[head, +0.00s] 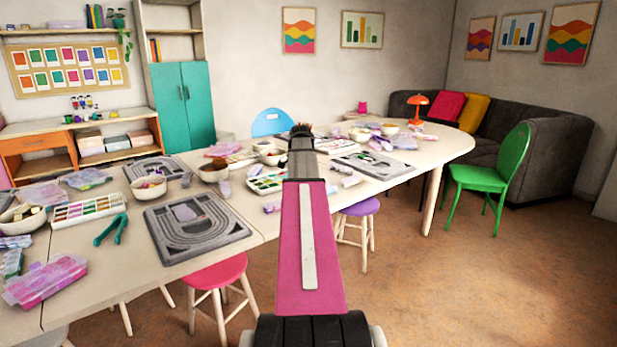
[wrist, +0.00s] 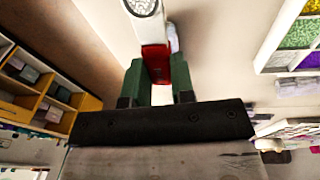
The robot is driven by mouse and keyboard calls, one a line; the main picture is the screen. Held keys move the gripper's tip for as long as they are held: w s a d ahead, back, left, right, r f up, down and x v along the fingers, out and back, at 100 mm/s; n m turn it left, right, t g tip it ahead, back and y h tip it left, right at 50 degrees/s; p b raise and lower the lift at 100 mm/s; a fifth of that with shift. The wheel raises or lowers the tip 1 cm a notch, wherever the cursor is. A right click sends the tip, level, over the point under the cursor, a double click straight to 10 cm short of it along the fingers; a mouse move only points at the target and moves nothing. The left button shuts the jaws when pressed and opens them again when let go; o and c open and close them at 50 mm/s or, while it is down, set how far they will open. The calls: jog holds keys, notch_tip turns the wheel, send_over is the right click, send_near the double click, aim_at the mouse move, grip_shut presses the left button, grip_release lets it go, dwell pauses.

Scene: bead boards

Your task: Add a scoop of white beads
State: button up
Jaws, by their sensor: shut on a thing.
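My gripper (wrist: 158,66) is shut on the red handle of a scoop (wrist: 154,52) in the wrist view. The scoop's pale bowl points away from me at the top edge and is partly cut off. Pale speckled grains, apparently white beads (wrist: 143,6), lie in it. In the head view my arm hides the gripper and scoop. A bead tray (wrist: 298,38) with green, yellow and purple compartments is at the right in the wrist view. Grey bead boards lie on the table, one at the front (head: 196,226), one behind it (head: 156,170) and one farther right (head: 374,165).
The long cream table (head: 240,255) is crowded with bowls (head: 149,187), sorted bead trays (head: 88,209), green pliers (head: 111,229) and pink-purple boxes (head: 48,281). A pink stool (head: 215,275), purple stool (head: 360,208) and green chair (head: 493,170) stand around it. Open floor lies at the right.

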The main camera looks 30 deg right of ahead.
jog(key=shift+a+f+h, duration=0.3)
jog(key=shift+f, duration=0.3)
jog(key=shift+a+f+h, duration=0.25)
jog(key=shift+f+h, duration=0.05)
jog(key=shift+f, duration=0.3)
jog(key=shift+a+h, duration=0.15)
jog(key=shift+h, duration=0.15)
jog(key=r+h, duration=0.1)
jog(key=a+r+h, duration=0.1)
jog(key=h, duration=0.1)
jog(key=shift+a, duration=0.15)
jog(key=shift+a+r+h, duration=0.1)
jog(key=shift+r+h, duration=0.15)
jog(key=shift+h, duration=0.25)
jog(key=shift+a, duration=0.1)
jog(key=shift+a+r+m+h, duration=0.15)
jog(key=shift+a+r+h, duration=0.25)
jog(key=shift+h, duration=0.4)
jog(key=shift+a+r+m+h, duration=0.2)
jog(key=shift+a+h, duration=0.25)
jog(key=shift+h, duration=0.35)
jog(key=shift+r, duration=0.1)
